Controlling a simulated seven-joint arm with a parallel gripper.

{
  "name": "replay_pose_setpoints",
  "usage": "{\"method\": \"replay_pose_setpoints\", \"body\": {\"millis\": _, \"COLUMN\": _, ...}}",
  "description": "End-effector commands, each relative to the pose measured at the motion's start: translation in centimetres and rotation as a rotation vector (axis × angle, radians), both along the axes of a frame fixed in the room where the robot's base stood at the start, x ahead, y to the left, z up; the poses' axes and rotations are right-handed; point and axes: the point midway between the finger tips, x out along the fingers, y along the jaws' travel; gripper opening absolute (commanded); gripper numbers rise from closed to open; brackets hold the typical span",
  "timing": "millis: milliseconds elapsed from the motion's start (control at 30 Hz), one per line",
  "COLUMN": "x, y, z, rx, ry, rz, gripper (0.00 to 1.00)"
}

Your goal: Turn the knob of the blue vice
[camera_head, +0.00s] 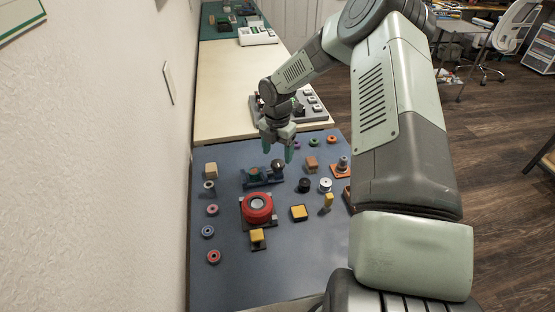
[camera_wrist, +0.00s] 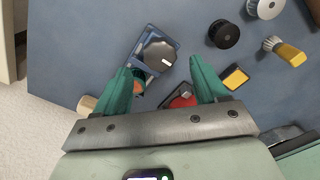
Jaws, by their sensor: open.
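The blue vice (camera_head: 263,183) lies on the blue-grey mat in the head view, with its dark round knob (camera_head: 278,165) at the right end. In the wrist view the vice (camera_wrist: 132,55) sits just beyond my fingertips. Its knob (camera_wrist: 157,50) is dark and faceted with a short white mark. A small orange and green piece (camera_wrist: 138,87) shows at the vice's other end, partly hidden by the left finger. My gripper (camera_head: 278,151) is open above the knob, fingers pointing down; nothing is between the fingertips (camera_wrist: 159,67). The exact gap to the knob is unclear.
A big red round part (camera_head: 258,205) stands close in front of the vice. A black spool (camera_head: 304,186) and a brown block (camera_head: 311,163) lie to its right, a tan block (camera_head: 211,170) to its left. Several rings line the mat's left side.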

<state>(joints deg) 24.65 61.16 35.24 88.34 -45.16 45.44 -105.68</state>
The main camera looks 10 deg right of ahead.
Motion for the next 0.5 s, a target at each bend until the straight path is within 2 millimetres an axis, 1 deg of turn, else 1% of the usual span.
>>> {"method": "replay_pose_setpoints", "body": {"millis": 33, "x": -0.1, "y": 0.0, "z": -1.0, "rx": 0.001, "ry": 0.003, "rz": 0.000, "gripper": 0.72}}
{"method": "replay_pose_setpoints", "body": {"millis": 100, "x": -0.1, "y": 0.0, "z": -2.0, "rx": 0.001, "ry": 0.002, "rz": 0.000, "gripper": 0.72}}
{"method": "replay_pose_setpoints", "body": {"millis": 200, "x": 0.0, "y": 0.0, "z": -3.0, "rx": 0.000, "ry": 0.001, "rz": -0.001, "gripper": 0.72}}
{"method": "replay_pose_setpoints", "body": {"millis": 333, "x": 0.0, "y": 0.0, "z": -3.7, "rx": 0.001, "ry": -0.001, "rz": -0.002, "gripper": 0.72}}
{"method": "replay_pose_setpoints", "body": {"millis": 500, "x": 0.0, "y": 0.0, "z": -3.8, "rx": -0.001, "ry": -0.001, "rz": -0.001, "gripper": 0.72}}
